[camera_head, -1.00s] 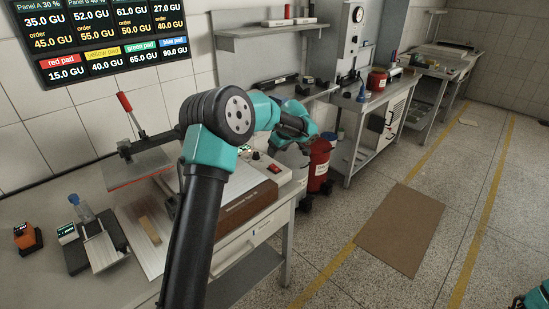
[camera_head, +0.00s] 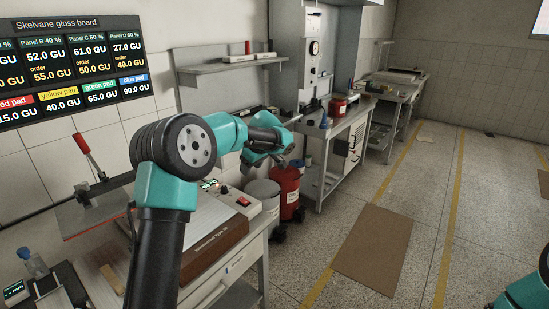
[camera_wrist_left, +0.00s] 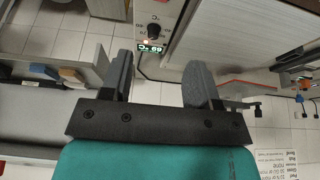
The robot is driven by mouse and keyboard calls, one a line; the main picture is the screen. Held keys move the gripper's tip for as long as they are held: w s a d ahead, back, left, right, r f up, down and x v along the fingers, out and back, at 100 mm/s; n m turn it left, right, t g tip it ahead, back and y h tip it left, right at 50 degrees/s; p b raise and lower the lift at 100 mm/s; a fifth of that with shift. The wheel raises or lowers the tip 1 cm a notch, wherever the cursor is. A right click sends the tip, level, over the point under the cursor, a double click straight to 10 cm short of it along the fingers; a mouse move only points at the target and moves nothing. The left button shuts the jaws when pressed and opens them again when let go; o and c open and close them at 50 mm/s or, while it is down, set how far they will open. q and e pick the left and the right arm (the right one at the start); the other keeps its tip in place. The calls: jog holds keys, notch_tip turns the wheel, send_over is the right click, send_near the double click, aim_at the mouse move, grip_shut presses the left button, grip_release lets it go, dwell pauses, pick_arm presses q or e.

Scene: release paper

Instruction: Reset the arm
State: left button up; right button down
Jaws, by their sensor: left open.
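My left arm (camera_head: 165,215) rises from the lower middle of the head view and bends right at a large black and teal joint. Its far end hangs in front of the red bin and the grey bin, and its fingers are hard to make out there. In the left wrist view, my left gripper (camera_wrist_left: 160,75) has its two dark fingers wide apart with nothing between them. Beyond them are a panel with a knob and a small lit display (camera_wrist_left: 150,48), and the tiled floor. A teal part of my right arm (camera_head: 525,292) shows at the lower right corner; its gripper is out of view.
A bench with a brown-fronted machine (camera_head: 215,250) stands at the left, below a gloss board (camera_head: 75,70). A red-handled press (camera_head: 82,143) is left of my arm. A red bin (camera_head: 285,190) stands beside the bench. A brown mat (camera_head: 375,248) lies on open floor.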

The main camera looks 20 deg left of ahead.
pick_arm(q)
jog(key=s+d+f+m+h, duration=0.2)
jog(key=s+d+f+m, duration=0.15)
jog(key=f, duration=0.65)
jog(key=s+d+f+m+g+h, duration=0.1)
jog(key=s+d+f+m+h, duration=0.1)
jog(key=s+d+f, duration=0.5)
jog(key=s+d+f+m+h, duration=0.2)
jog(key=f+m, duration=0.1)
jog(key=f, duration=0.9)
jog(key=s+d+f+m, duration=0.1)
jog(key=s+f, duration=0.2)
jog(key=s, duration=0.4)
jog(key=s+d+f+m+h, duration=0.1)
jog(key=s+f, duration=0.3)
jog(key=s, duration=0.4)
jog(key=s+d+f+m+h, duration=0.1)
jog(key=s+f, duration=0.3)
jog(key=s, duration=0.4)
jog(key=shift+s+d+m+t, duration=0.2)
jog(key=shift+d+m+t, duration=0.1)
jog(key=shift+d+m, duration=0.4)
